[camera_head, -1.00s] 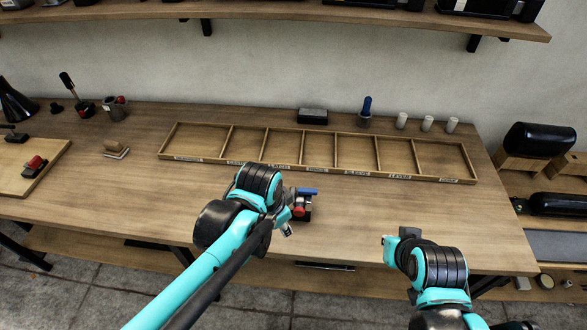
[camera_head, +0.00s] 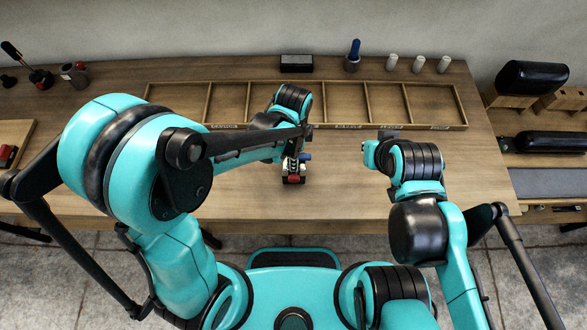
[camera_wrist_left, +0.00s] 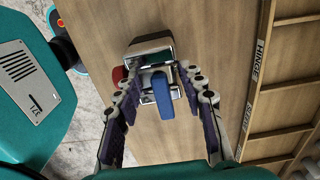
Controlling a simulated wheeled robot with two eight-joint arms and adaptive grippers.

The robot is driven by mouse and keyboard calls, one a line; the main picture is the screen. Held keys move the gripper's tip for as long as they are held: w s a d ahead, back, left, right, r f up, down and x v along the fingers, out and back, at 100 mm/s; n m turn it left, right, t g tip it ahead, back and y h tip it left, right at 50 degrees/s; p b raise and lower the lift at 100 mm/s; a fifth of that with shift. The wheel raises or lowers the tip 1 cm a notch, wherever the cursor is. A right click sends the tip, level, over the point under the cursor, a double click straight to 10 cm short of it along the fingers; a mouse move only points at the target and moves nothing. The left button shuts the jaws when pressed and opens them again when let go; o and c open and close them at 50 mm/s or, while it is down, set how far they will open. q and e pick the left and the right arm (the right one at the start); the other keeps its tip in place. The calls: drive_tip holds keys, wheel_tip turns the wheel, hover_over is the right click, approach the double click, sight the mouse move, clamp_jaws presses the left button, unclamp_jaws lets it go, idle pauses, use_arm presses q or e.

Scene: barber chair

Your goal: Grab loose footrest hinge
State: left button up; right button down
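A small metal clamp-like piece with a blue lever and red part, likely the hinge (camera_head: 293,178), lies on the bench near its front edge. In the left wrist view this piece (camera_wrist_left: 154,48) lies ahead, its blue lever between my fingers. My left gripper (camera_wrist_left: 158,76) is open, one finger on each side of the piece; I cannot tell whether they touch it. In the head view my left gripper (camera_head: 296,153) points down over the piece and partly hides it. My right gripper (camera_head: 374,153) hangs above the bench to the right, its fingers not clear.
A divided wooden tray (camera_head: 232,125) with labelled compartments stands behind the piece; one label reads HINGE in the left wrist view (camera_wrist_left: 258,60). White cylinders (camera_head: 418,64), a blue-handled tool (camera_head: 353,56) and a black block (camera_head: 297,63) stand behind it. The front right of the bench is clear.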

use_arm(q)
drive_tip(key=shift+f, duration=0.65)
clamp_jaws()
drive_tip(key=shift+r, duration=0.15)
